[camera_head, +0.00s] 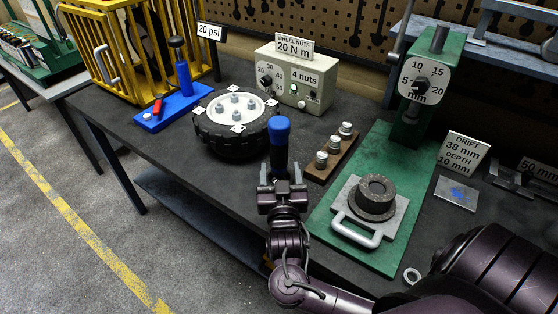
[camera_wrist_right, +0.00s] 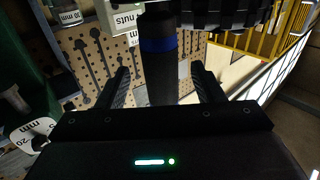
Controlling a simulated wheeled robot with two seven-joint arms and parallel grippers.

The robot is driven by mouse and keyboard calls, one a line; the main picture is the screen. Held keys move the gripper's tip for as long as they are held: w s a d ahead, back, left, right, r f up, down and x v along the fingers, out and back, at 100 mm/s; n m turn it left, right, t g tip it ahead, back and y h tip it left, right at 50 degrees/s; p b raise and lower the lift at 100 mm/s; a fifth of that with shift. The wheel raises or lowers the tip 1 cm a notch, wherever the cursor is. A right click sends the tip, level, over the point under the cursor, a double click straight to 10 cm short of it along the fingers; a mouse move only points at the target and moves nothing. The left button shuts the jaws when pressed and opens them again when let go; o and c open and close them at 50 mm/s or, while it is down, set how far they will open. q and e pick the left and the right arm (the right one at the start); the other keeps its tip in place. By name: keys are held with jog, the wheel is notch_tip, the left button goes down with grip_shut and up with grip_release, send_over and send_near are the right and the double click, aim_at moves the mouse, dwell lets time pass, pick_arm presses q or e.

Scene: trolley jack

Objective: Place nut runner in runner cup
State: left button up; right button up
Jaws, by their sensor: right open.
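The nut runner (camera_head: 280,144), with a blue top and a dark body, stands near the front edge of the bench in the head view. My right gripper (camera_head: 281,182) is open in front of its lower part. In the right wrist view the nut runner (camera_wrist_right: 158,55) shows as a dark cylinder with a blue band, between the two spread fingers. I cannot tell whether a finger touches it. I cannot make out the runner cup for certain; the nut runner's lower end is hidden by the gripper. My left gripper is not in view.
A wheel (camera_head: 236,137) with studs lies left of the nut runner. A wooden strip (camera_head: 333,158) with several nuts and a green press (camera_head: 397,210) stand to the right. A torque box (camera_head: 295,78) is behind. A blue stand (camera_head: 172,113) and yellow cage are at left.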

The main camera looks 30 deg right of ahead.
jog(key=v, duration=0.5)
jog(key=shift+s+a+b, duration=0.15)
jog(key=shift+s+b, duration=0.05)
jog(key=shift+b, duration=0.2)
